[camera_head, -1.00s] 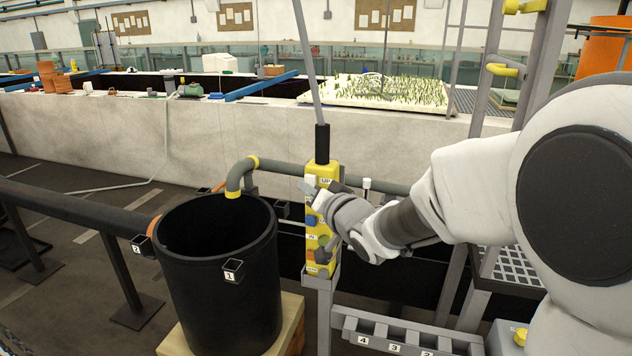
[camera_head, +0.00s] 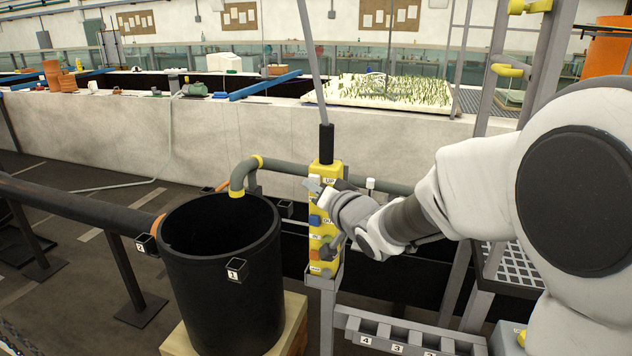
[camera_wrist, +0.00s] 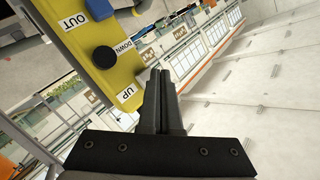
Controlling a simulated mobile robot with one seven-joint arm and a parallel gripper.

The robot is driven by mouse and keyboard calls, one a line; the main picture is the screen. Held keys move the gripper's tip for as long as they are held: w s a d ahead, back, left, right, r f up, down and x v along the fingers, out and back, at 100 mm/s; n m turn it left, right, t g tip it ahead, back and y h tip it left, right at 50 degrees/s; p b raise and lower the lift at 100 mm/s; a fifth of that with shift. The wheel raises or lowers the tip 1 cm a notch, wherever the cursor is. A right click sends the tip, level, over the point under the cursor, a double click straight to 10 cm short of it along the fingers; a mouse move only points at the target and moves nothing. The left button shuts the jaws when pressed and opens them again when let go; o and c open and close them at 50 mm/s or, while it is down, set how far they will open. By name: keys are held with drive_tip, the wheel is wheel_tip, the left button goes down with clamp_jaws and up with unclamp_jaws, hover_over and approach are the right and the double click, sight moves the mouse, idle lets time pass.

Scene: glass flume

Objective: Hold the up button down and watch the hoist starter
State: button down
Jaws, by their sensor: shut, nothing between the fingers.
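The yellow hoist pendant (camera_head: 325,215) hangs upright in the middle of the head view, with a column of coloured buttons. My gripper (camera_head: 316,189) is at the upper front of the pendant. Its fingers (camera_wrist: 160,75) are together and empty, next to the UP label. I cannot tell whether they touch a button. I cannot make out the hoist starter.
A black bin (camera_head: 222,270) stands on a wooden base left of the pendant. A grey pipe (camera_head: 300,172) runs behind the pendant. A numbered rack (camera_head: 400,335) lies below right, and a ladder (camera_head: 490,120) stands at the right.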

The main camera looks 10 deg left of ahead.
drive_tip(key=shift+w, duration=0.7)
idle(0.6)
drive_tip(key=shift+s, duration=0.1)
idle(3.8)
drive_tip(key=shift+s+b, duration=0.35)
drive_tip(key=shift+s, duration=0.65)
drive_tip(key=shift+s, duration=0.1)
drive_tip(key=shift+s+a+b, duration=0.15)
drive_tip(key=shift+s+b, duration=0.45)
drive_tip(key=shift+s, duration=0.6)
drive_tip(key=shift+s+a+b, duration=0.1)
drive_tip(key=shift+s+b, duration=0.45)
drive_tip(key=shift+s, duration=0.65)
